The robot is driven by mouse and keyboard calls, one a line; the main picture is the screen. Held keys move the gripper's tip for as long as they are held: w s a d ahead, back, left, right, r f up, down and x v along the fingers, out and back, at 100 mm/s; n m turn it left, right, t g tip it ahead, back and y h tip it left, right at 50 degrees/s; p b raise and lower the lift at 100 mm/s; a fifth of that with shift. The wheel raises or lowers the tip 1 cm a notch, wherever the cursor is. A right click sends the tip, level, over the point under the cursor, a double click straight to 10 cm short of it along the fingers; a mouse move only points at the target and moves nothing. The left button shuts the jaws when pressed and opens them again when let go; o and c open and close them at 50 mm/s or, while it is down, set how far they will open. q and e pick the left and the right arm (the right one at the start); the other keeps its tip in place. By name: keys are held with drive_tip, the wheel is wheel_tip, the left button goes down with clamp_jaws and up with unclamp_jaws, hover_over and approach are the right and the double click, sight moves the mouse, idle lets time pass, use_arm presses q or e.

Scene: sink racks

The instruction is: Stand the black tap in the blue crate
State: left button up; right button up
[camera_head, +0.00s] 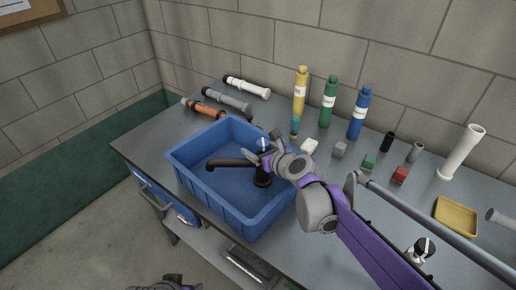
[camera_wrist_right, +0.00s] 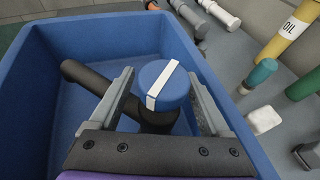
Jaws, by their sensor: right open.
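The black tap (camera_head: 262,180) stands upright inside the blue crate (camera_head: 190,180), with its spout pointing left. In the right wrist view the tap (camera_wrist_right: 88,77) has a round blue cap with a white stripe on top. My right gripper (camera_head: 263,147) is open over the crate at the top of the tap. In the right wrist view its two fingers (camera_wrist_right: 161,80) are on either side of the blue cap, with gaps visible. The tap's base is partly hidden by my gripper in the right wrist view.
Several pipes, including an orange one (camera_head: 203,111), lie behind the crate. Yellow (camera_head: 299,95), green (camera_head: 328,103) and blue (camera_head: 358,115) bottles stand along the wall. Small blocks, a white upright pipe (camera_head: 462,153) and a yellow tray (camera_head: 455,217) are to the right.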

drive_tip(key=v, duration=1.2)
drive_tip(key=shift+r+p, duration=0.2)
drive_tip(key=shift+p, duration=0.25)
